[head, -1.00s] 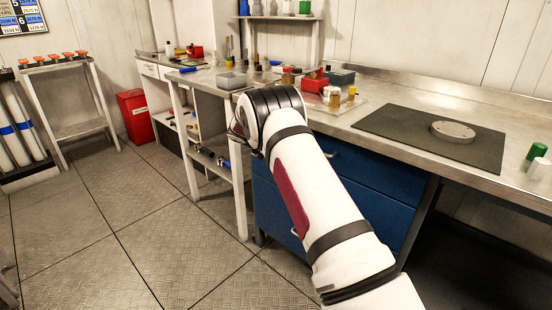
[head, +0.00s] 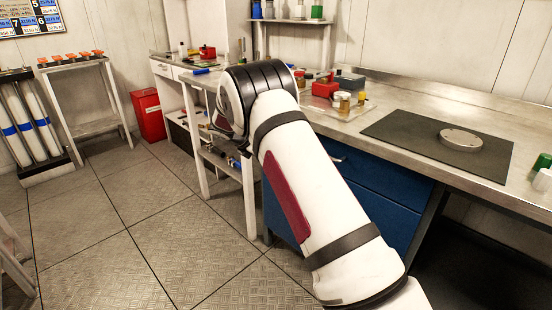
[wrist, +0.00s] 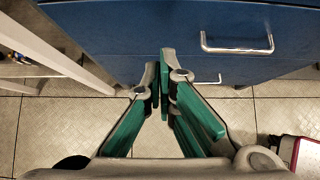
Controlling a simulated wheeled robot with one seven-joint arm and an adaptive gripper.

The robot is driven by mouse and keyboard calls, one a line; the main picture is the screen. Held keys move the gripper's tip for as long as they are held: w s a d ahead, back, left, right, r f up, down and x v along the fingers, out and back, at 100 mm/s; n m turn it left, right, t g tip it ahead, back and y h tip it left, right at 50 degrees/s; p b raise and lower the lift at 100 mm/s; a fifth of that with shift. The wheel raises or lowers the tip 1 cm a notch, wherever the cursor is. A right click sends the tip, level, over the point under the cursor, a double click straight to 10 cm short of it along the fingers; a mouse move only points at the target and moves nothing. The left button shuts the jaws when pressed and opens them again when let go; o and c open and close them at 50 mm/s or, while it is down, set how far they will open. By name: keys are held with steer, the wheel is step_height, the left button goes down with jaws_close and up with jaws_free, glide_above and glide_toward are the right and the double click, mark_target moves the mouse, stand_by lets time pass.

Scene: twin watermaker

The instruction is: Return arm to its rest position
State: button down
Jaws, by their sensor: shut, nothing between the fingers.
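My gripper (wrist: 164,85) shows in the wrist view, its green-padded fingers together and empty. It points at the blue drawer cabinet (wrist: 140,38), with the tiled floor visible below. A metal drawer handle (wrist: 237,50) is to the right of the fingertips. In the head view my white arm reaches up from the lower right and bends at a black-banded joint in front of the bench. My gripper is hidden behind the arm there.
The metal workbench (head: 430,105) runs along the right, with a dark mat (head: 400,132) and round metal disc (head: 461,140) on it. The blue cabinet (head: 370,215) stands below. A red bin (head: 149,115) and a rack (head: 90,100) are at the left. Floor at left is open.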

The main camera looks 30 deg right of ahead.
steer(key=shift+v, duration=0.8)
steer(key=s+a+r+m+g+y, duration=0.1)
steer(key=s+a+r+m+y, duration=0.15)
steer(key=s+r+m, duration=0.65)
steer(key=s+a+r+m+g+y, duration=0.1)
steer(key=s+a+r+m, duration=0.2)
steer(key=s+r, duration=1.05)
steer(key=s+a+f+m+y, duration=0.2)
steer(key=s+a+m, duration=0.1)
steer(key=s, duration=0.9)
steer(key=s+a+f+m+y, duration=0.15)
steer(key=s+a+m, duration=0.25)
steer(key=s, duration=0.8)
steer(key=s+a+f+m+y, duration=0.1)
steer(key=s+a+f+m, duration=0.2)
steer(key=s, duration=0.9)
step_height(320, 180, up, 21)
steer(key=t+p, duration=0.3)
steer(key=p, duration=1.6)
steer(key=shift+w+a+y, duration=0.25)
steer(key=shift+w+y, duration=0.05)
steer(key=shift+w, duration=0.05)
steer(key=shift+r, duration=0.15)
